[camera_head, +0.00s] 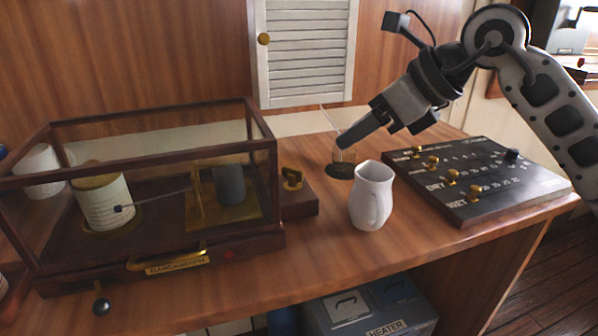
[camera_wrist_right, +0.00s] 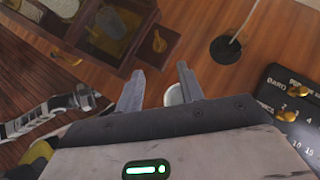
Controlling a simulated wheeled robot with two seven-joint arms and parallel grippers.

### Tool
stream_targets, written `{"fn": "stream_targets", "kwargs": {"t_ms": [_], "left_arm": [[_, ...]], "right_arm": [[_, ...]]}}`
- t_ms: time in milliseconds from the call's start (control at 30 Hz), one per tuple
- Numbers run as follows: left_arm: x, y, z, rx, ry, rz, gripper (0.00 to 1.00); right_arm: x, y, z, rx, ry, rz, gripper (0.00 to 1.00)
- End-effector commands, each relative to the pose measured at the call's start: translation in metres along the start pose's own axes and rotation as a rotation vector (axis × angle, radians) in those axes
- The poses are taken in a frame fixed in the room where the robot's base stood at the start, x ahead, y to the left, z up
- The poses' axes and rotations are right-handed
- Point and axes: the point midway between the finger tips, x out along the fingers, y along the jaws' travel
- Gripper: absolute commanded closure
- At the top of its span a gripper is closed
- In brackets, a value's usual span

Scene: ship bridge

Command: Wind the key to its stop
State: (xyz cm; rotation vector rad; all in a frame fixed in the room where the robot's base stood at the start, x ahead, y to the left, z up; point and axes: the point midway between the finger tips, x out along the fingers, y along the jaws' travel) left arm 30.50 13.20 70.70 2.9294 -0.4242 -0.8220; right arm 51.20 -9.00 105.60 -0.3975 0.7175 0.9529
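The brass key (camera_head: 292,178) stands upright on a low dark wooden block (camera_head: 298,203) at the right end of the glass-sided barograph case (camera_head: 150,255). The key also shows in the right wrist view (camera_wrist_right: 158,42), ahead of the fingers. My right gripper (camera_head: 345,141) is above the desk, to the right of the key and apart from it. In the right wrist view its two fingers (camera_wrist_right: 160,86) are spread with nothing between their tips. My left gripper is not clearly seen in either view.
A white jug (camera_head: 371,196) stands just right of the block, near the gripper. Behind it is a round black fitting (camera_head: 341,171) with a thin upright line. A black panel with brass knobs (camera_head: 510,190) lies at the right. A heater box (camera_head: 375,310) is below the desk.

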Motion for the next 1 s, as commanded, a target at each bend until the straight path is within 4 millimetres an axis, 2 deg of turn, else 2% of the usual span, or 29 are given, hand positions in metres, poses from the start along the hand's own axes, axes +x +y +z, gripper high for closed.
{"fn": "stream_targets", "kwargs": {"t_ms": [400, 600, 800, 1000], "left_arm": [[-0.001, 0.0, -0.002, -0.002, -0.004, -0.001, 1.0], [-0.002, 0.0, -0.002, -0.003, -0.005, -0.002, 1.0], [-0.001, 0.0, -0.003, -0.004, -0.005, -0.002, 1.0], [-0.001, 0.0, -0.003, -0.004, -0.004, -0.002, 1.0]], "right_arm": [[0.089, 0.002, 0.001, 0.002, 0.0, 0.007, 0.62], [0.124, 0.002, 0.001, 0.001, 0.0, 0.006, 0.62], [0.141, 0.001, 0.001, 0.001, -0.001, 0.003, 0.62], [0.145, 0.001, 0.001, 0.0, -0.002, 0.003, 0.62]]}}
